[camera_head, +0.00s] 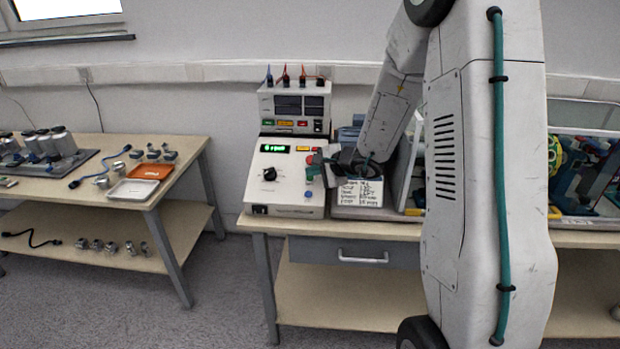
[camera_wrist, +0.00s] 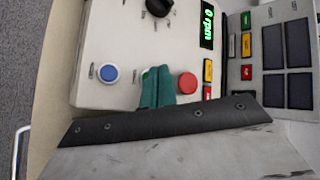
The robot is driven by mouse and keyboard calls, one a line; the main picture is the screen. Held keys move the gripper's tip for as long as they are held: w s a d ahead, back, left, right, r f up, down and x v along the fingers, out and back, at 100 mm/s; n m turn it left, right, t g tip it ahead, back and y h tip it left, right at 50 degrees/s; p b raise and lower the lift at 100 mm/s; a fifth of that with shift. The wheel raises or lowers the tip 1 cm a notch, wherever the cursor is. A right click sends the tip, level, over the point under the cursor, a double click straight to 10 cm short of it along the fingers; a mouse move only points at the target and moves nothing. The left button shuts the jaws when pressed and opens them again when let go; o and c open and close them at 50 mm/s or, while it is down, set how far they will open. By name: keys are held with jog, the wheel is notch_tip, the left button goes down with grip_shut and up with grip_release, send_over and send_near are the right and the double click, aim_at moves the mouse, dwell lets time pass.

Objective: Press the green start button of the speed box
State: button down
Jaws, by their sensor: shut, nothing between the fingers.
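The speed box (camera_head: 268,192) is a pale box on the bench, with a lit green display (camera_head: 276,148) and a black knob (camera_head: 269,174). In the wrist view its panel (camera_wrist: 125,35) fills the upper left, and the display reads 0 rpm. A blue button (camera_wrist: 108,73) and a red button (camera_wrist: 187,83) show there. My gripper (camera_wrist: 157,85) is shut and empty, its teal fingers together over the panel between these two buttons. I cannot make out the green start button; the fingers cover that part. Whether the fingertips touch the panel cannot be told.
A second instrument box (camera_head: 296,103) with coloured plugs stands behind the speed box. A handwritten card (camera_head: 360,192) is close to the right, partly under my arm. A side table (camera_head: 120,207) at left holds an orange tray (camera_head: 152,171) and metal parts.

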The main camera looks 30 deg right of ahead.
jog(key=shift+w+d+f, duration=0.1)
jog(key=shift+w+f, duration=0.05)
jog(key=shift+f, duration=0.25)
jog(key=shift+w+d+f, duration=0.1)
jog(key=shift+f, duration=0.25)
dwell(0.8)
jog(key=shift+r, duration=0.15)
jog(key=shift+s+a+r, duration=0.2)
jog(key=shift+s+r, duration=0.1)
jog(key=shift+r, duration=0.3)
jog(key=shift+s+a+r, duration=0.2)
jog(key=shift+s+r, duration=0.1)
jog(key=shift+r, duration=0.45)
jog(key=shift+s+a+r, duration=0.2)
jog(key=shift+s+r, duration=0.05)
jog(key=shift+r, duration=0.5)
jog(key=shift+s+a+r, duration=0.2)
jog(key=shift+s+r, duration=0.1)
jog(key=shift+r, duration=0.45)
